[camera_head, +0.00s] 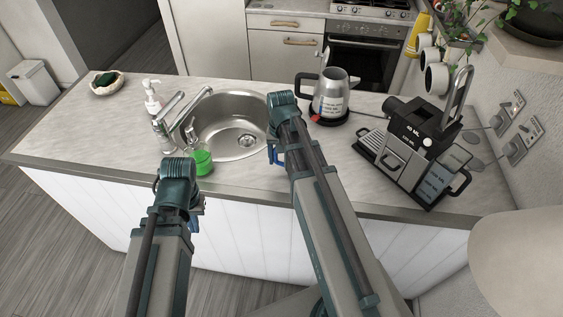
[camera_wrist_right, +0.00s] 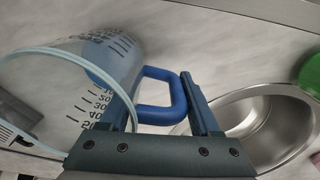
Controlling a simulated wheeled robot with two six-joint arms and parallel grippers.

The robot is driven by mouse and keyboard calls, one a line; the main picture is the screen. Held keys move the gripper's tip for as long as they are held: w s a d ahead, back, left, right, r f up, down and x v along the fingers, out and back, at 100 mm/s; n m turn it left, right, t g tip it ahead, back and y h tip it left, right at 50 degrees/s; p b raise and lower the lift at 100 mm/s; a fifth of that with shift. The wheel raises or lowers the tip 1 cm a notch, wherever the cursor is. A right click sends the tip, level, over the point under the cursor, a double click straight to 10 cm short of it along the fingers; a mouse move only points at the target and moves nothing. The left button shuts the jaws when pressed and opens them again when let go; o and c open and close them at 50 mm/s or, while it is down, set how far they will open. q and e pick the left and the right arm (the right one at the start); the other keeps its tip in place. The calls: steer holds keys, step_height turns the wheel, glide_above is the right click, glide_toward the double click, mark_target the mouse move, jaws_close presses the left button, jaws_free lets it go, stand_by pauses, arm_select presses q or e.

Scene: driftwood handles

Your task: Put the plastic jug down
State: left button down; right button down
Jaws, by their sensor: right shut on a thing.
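The plastic jug (camera_wrist_right: 105,75) is clear, with dark measuring marks and a blue handle. In the right wrist view it fills the left side, its round rim nearest the camera. My right gripper (camera_wrist_right: 160,92) has its two fingers on either side of the blue handle and is shut on it. In the head view, my right forearm hides most of the jug. A bit of bright blue (camera_head: 278,158) shows left of the forearm, over the counter's front part. I cannot tell whether the jug touches the counter. My left gripper (camera_head: 197,205) hangs before the counter's front edge; its fingers are mostly hidden.
The sink (camera_head: 236,145) lies left of my right arm, with a tap (camera_head: 180,110) and green container (camera_head: 203,163) beside it. A metal kettle (camera_head: 336,90) stands behind and right of the arm. A coffee machine (camera_head: 400,150) stands further right. Bare counter (camera_head: 335,170) lies between.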

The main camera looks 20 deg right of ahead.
steer(key=shift+f, duration=0.1)
steer(key=shift+c, duration=0.5)
jaws_free()
step_height(320, 180, up, 12)
steer(key=p, duration=1.2)
steer(key=shift+r, duration=0.2)
steer(key=s+a+n+h, duration=0.1)
steer(key=s+a+n, duration=0.8)
steer(key=s+a, duration=0.4)
steer(key=a, duration=0.5)
steer(key=shift+a, duration=0.4)
